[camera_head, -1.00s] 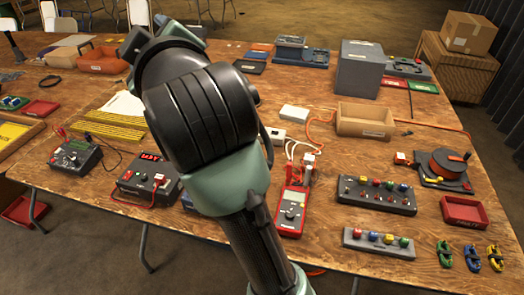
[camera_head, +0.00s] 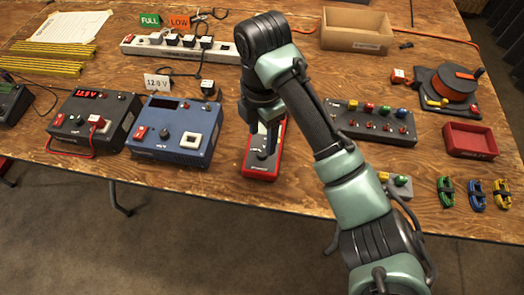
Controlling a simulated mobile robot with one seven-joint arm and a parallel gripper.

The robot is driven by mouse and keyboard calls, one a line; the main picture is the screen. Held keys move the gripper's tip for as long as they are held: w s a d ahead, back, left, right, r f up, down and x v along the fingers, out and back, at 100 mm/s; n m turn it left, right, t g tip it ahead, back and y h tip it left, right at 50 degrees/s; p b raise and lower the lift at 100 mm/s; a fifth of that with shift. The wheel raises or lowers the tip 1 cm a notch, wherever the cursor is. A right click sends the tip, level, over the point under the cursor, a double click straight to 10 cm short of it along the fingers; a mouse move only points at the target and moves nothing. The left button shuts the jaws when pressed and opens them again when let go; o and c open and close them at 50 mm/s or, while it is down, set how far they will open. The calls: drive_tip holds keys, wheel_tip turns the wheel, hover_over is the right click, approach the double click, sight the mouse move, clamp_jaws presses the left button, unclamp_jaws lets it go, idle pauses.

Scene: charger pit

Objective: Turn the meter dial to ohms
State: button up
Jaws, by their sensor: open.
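The red handheld meter (camera_head: 261,173) lies on the wooden table near its front edge, left of centre.
A blue power box (camera_head: 174,130) and a dark power box (camera_head: 93,121) stand left of the meter. A dark panel with coloured knobs (camera_head: 370,122) is close on the right. A white power strip (camera_head: 180,47) lies behind. Bare wood separates the blue box from the meter.

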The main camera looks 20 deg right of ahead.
sight(262, 152)
drive_tip(key=shift+f, duration=2.8)
clamp_jaws()
